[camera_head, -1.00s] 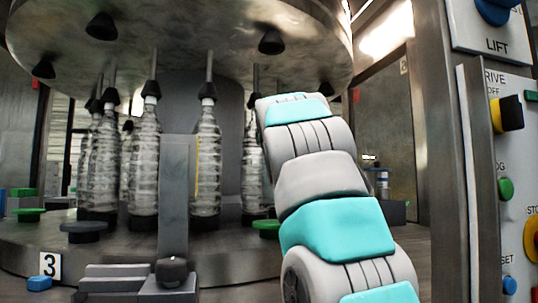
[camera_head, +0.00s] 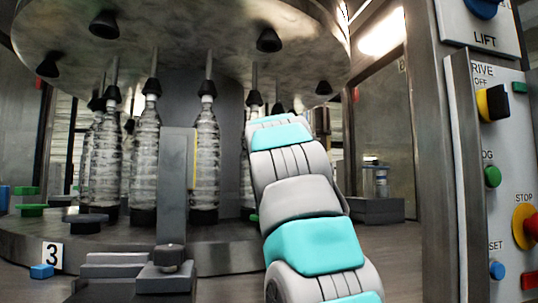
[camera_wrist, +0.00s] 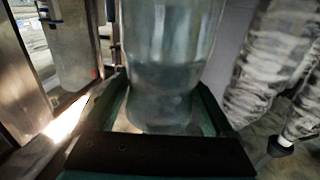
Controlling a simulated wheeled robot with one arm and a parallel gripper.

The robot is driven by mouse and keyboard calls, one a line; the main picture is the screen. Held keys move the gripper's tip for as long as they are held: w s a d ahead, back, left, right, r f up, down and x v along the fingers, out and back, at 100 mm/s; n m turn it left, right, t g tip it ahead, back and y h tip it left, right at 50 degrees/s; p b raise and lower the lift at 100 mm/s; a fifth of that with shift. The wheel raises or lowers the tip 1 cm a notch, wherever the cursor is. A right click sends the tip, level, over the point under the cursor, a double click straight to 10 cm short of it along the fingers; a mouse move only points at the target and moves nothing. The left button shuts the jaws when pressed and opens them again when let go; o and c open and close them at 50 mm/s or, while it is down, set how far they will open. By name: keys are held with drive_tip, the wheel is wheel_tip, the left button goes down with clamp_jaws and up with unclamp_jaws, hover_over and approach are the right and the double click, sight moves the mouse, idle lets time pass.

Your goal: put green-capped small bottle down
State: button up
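A clear, pale small bottle (camera_wrist: 165,60) stands between the two green-edged fingers of my gripper (camera_wrist: 162,110) in the wrist view. The fingers lie close against its sides, and my gripper looks shut on it. The bottle's top runs out of the picture, so no green cap shows. In the head view my arm hides the gripper and the bottle. What lies under the bottle cannot be told.
Several clear bottles (camera_head: 145,160) stand upright on the round machine table (camera_head: 225,255) under hanging black cones. A control panel (camera_head: 505,180) stands at the right. A jar (camera_head: 376,180) rests on a grey box (camera_head: 378,210) behind. Bottles (camera_wrist: 275,60) flank the gripper at right in the wrist view.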

drive_tip(key=shift+o, duration=0.6)
drive_tip(key=shift+r, duration=0.2)
drive_tip(key=shift+s+f, duration=0.1)
drive_tip(key=shift+s, duration=0.3)
drive_tip(key=s+b, duration=0.3)
drive_tip(key=s, duration=0.8)
drive_tip(key=shift+s, duration=0.1)
